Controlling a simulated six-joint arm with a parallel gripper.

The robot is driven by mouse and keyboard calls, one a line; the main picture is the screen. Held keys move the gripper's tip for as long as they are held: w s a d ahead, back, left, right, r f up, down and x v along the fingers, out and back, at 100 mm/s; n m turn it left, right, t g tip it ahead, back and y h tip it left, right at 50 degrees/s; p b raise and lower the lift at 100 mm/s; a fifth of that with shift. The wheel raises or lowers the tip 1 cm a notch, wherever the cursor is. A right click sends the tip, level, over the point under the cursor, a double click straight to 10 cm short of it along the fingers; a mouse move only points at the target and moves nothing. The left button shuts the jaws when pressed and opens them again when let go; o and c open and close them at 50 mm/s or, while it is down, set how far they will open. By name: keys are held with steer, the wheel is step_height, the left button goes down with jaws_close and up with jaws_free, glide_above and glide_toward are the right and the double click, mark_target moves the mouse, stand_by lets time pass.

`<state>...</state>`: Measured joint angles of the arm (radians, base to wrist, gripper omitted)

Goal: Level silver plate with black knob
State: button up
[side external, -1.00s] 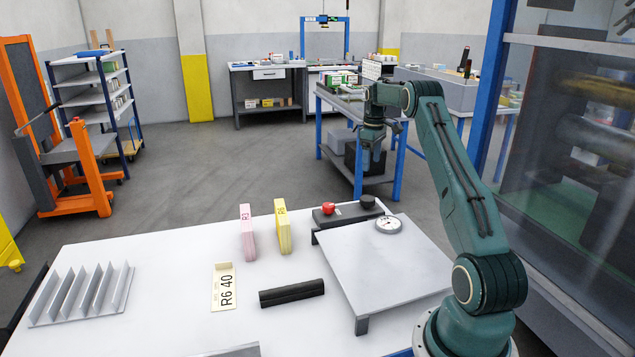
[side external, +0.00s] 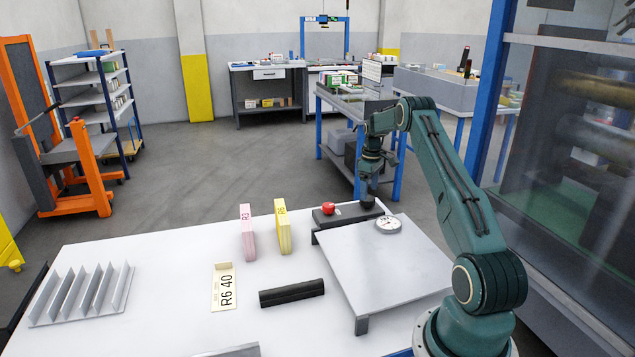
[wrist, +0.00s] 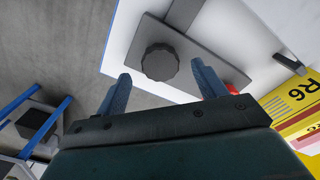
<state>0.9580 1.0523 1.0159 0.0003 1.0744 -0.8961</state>
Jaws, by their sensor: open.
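The silver plate (side external: 375,275) stands raised on short dark supports at the right of the table; I cannot tell whether it is level. A round white dial (side external: 388,225) with dark marks sits on its far part. The black knob (side external: 367,201) is on a dark control block (side external: 340,214) at the plate's far edge, beside a red button (side external: 328,208). My gripper (side external: 368,189) is just above the knob, pointing down. In the wrist view my gripper (wrist: 160,72) is open, with the ridged knob (wrist: 160,62) showing between and beyond its fingers; it seems apart from them.
Pink (side external: 247,232) and yellow (side external: 283,228) upright blocks stand left of the control block. A black bar (side external: 292,293), an R6 40 card (side external: 223,287) and a slotted rack (side external: 82,295) lie further left. The table (side external: 165,270) has free room between them.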

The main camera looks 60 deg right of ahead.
mark_target(367, 203)
steer(key=shift+f, duration=1.65)
steer(key=c, duration=1)
